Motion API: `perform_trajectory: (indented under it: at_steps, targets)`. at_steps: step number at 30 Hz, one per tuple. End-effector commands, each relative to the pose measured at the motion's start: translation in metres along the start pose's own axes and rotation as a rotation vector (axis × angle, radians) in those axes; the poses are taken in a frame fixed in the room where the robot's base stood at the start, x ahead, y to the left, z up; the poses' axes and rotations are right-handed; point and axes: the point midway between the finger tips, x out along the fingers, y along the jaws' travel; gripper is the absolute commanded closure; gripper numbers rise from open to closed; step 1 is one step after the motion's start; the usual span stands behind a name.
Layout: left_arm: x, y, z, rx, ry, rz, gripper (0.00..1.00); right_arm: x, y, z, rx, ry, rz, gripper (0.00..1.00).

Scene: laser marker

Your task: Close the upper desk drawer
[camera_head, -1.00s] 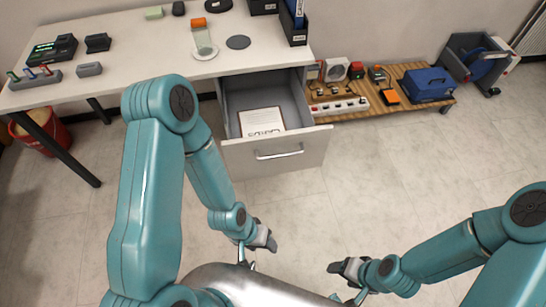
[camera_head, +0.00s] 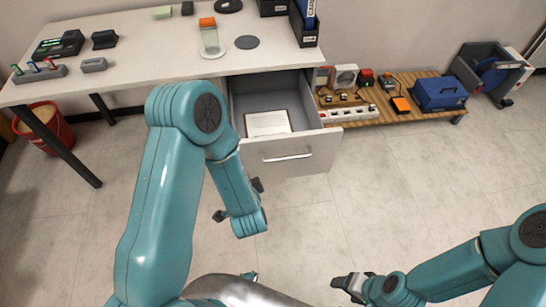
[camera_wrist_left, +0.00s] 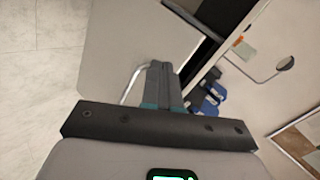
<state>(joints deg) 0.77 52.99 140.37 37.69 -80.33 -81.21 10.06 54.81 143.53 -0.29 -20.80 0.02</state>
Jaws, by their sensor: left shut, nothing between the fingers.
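The upper desk drawer (camera_head: 290,155) is pulled out under the desk's right part, its light front panel facing me. Its silver handle (camera_head: 287,156) is on that front. A framed paper (camera_head: 268,123) lies inside. In the left wrist view the drawer front (camera_wrist_left: 105,55) and handle (camera_wrist_left: 131,84) lie just beyond my left gripper (camera_wrist_left: 158,68), whose fingers are together and empty. In the head view my left gripper (camera_head: 257,185) is largely hidden behind its wrist, left of and below the handle. My right gripper (camera_head: 346,284) is low at the right, away from the drawer; its finger gap is unclear.
The white desk top (camera_head: 150,60) holds a glass-like item with an orange cap (camera_head: 208,36), a dark disc and small devices. A low wooden shelf (camera_head: 385,105) with a power strip and blue box (camera_head: 440,93) stands right of the drawer. The floor before the drawer is clear.

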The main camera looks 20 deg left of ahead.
Motion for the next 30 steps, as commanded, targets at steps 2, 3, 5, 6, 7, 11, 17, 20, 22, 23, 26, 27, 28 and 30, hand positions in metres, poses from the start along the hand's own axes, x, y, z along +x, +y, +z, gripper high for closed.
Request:
perform_trajectory:
  at_steps: [2, 3, 5, 6, 7, 11, 17, 20, 22, 23, 26, 27, 28, 30]
  targets:
    - [0.014, 0.007, -0.006, 0.172, -0.025, -0.212, 1.0, 0.057, 0.021, -0.001, 0.001, -0.001, 0.0, 0.34]
    - [0.011, 0.004, -0.011, 0.238, -0.046, -0.301, 1.0, 0.073, 0.026, -0.001, 0.001, -0.001, 0.0, 0.34]
    - [0.005, 0.004, -0.02, 0.306, -0.07, -0.413, 1.0, 0.097, 0.035, -0.002, 0.001, -0.001, 0.0, 0.34]
    - [0.0, 0.009, -0.026, 0.327, -0.075, -0.468, 1.0, 0.113, 0.041, -0.002, 0.001, -0.001, 0.0, 0.34]
    - [-0.004, 0.014, -0.031, 0.327, -0.069, -0.497, 1.0, 0.123, 0.044, -0.002, 0.001, -0.001, 0.0, 0.34]
    - [-0.014, 0.043, -0.056, 0.313, 0.004, -0.541, 1.0, 0.158, 0.057, -0.003, 0.001, -0.001, 0.0, 0.34]
    - [-0.026, 0.066, -0.079, 0.312, 0.1, -0.556, 1.0, 0.177, 0.064, -0.003, 0.0, 0.0, 0.0, 0.34]
    - [-0.025, 0.065, -0.083, 0.31, 0.109, -0.556, 1.0, 0.178, 0.064, -0.003, 0.0, 0.0, 0.0, 0.34]
    - [-0.018, 0.06, -0.083, 0.309, 0.106, -0.555, 1.0, 0.178, 0.064, -0.003, 0.0, 0.0, 0.0, 0.34]
    - [-0.015, 0.058, -0.084, 0.308, 0.106, -0.556, 1.0, 0.179, 0.065, -0.004, 0.0, 0.0, 0.0, 0.34]
    - [0.002, 0.048, -0.087, 0.306, 0.104, -0.555, 1.0, 0.182, 0.066, -0.004, 0.0, 0.0, 0.0, 0.34]
    - [0.01, 0.044, -0.088, 0.306, 0.103, -0.556, 1.0, 0.184, 0.066, -0.004, 0.0, 0.0, 0.0, 0.34]
    - [0.016, 0.04, -0.089, 0.306, 0.104, -0.557, 1.0, 0.185, 0.067, -0.004, 0.0, 0.0, 0.0, 0.34]
    - [0.029, 0.033, -0.092, 0.306, 0.104, -0.556, 1.0, 0.188, 0.068, -0.004, 0.0, 0.0, 0.0, 0.34]
